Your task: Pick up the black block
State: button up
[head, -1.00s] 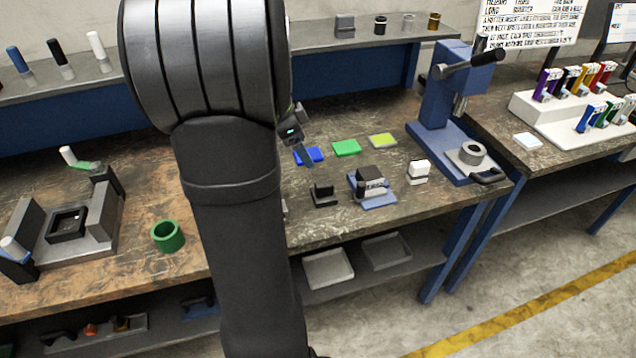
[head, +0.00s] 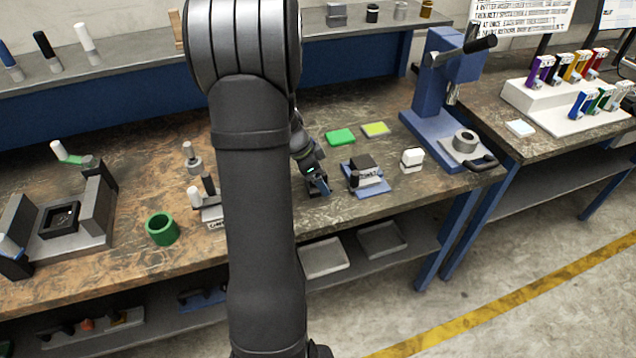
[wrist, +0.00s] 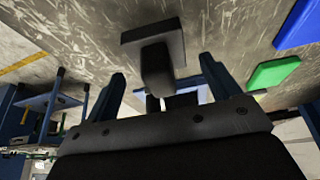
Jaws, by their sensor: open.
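A small black block (wrist: 156,48) with a flat base and an upright part shows in the wrist view on the worktop, just beyond and between my fingers. My gripper (wrist: 162,70) is open, one dark blue finger on each side of this block, with no clear contact. In the head view my gripper (head: 318,187) points down close to the worktop, and it hides most or all of that block. Another black block (head: 361,161) sits on a blue-based fixture (head: 372,190) just right of my gripper.
A white block (head: 412,160) stands right of the fixture. Green (head: 341,137) and yellow-green (head: 376,129) pads lie behind it. A blue press (head: 432,110) stands at the back right. A green ring (head: 162,229) is on the left. The bench's front edge is close.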

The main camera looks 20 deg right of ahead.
jog(key=shift+x, duration=0.9)
jog(key=shift+c, duration=0.2)
jog(key=c, duration=1.3)
jog(key=shift+c, duration=0.2)
jog(key=shift+r, duration=0.1)
jog(key=shift+r, duration=0.5)
notch_tip(320, 180, up, 3)
jog(key=shift+w+f, duration=0.1)
jog(key=shift+f, duration=0.05)
jog(key=s+d+r, duration=0.6)
jog(key=s+r, duration=0.1)
jog(key=s, duration=0.3)
jog(key=shift+d, duration=0.25)
